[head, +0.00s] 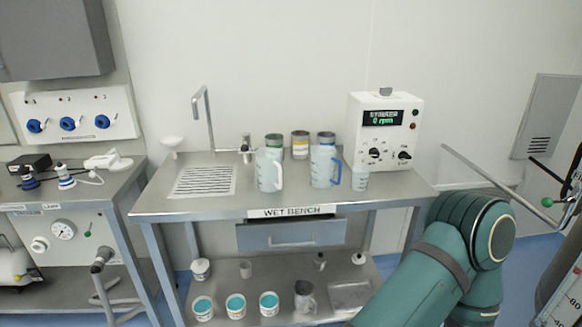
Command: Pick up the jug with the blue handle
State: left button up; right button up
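The jug with the blue handle (320,167) stands upright on the wet bench (225,207), right of its middle. It is translucent and its blue handle faces right. A similar jug with a pale handle (268,172) stands to its left. Neither of my grippers is in view. A green arm of mine rises from the lower right, in front of the bench's right end, with its gripper out of sight.
Several lidded jars (300,140) stand behind the jugs. A white stirrer box (383,130) stands at the back right, and a tap (203,115) over a drain grid (203,181) at the left. The lower shelf (246,308) holds tubs. The front strip of the benchtop is clear.

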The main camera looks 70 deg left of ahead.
aim_at(323, 158)
jog(key=j+u, duration=0.1)
jog(key=u, duration=2.05)
jog(key=i+j, duration=0.15)
jog(key=i, duration=0.15)
jog(key=i+j+z, duration=0.1)
jog(key=i+z, duration=0.2)
jog(key=i+j+z, duration=0.2)
jog(key=i+z, duration=0.15)
jog(key=i, duration=0.1)
